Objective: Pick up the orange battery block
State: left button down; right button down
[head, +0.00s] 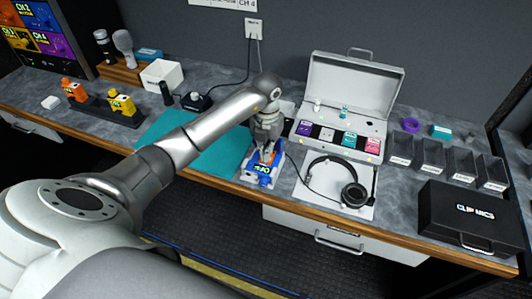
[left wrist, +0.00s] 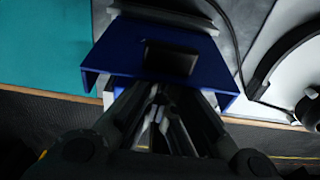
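An orange battery block (head: 73,89) stands at the left of the counter, in a dark holder beside a yellow block (head: 121,103). My left gripper (head: 263,154) is well to the right of it. It points down at a blue block with a bright label (head: 263,170) in a pale cradle at the counter's front edge. In the left wrist view the blue block (left wrist: 205,68) lies just beyond my left fingers (left wrist: 160,95). The fingertips are dark and close together there; whether they grip anything is unclear. My right gripper is not in view.
A teal mat (head: 205,158) lies under my left arm. A white box (head: 161,76) and a black device (head: 196,101) stand behind it. An open white case (head: 345,95), headphones (head: 345,185), clear bins (head: 430,155) and a black case (head: 470,215) fill the right side.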

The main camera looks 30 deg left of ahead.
pick_arm(q)
jog(key=s+r, duration=0.1)
jog(key=r, duration=0.1)
jog(key=s+r+b, duration=0.1)
jog(key=s+r, duration=0.1)
jog(key=r, duration=0.1)
jog(key=s+r, duration=0.1)
jog(key=r, duration=0.1)
jog(key=shift+s+d+r+b, duration=0.25)
jog(key=shift+s+b, duration=0.1)
jog(key=s+d+r+b, duration=0.1)
jog(key=s+r, duration=0.3)
jog(key=s, duration=0.4)
jog(key=shift+s+d, duration=0.3)
jog(key=shift+s, duration=0.1)
jog(key=c, duration=2.2)
grip_release()
jog(key=shift+r, duration=0.1)
jog(key=o, duration=1.8)
jog(key=shift+c, duration=0.2)
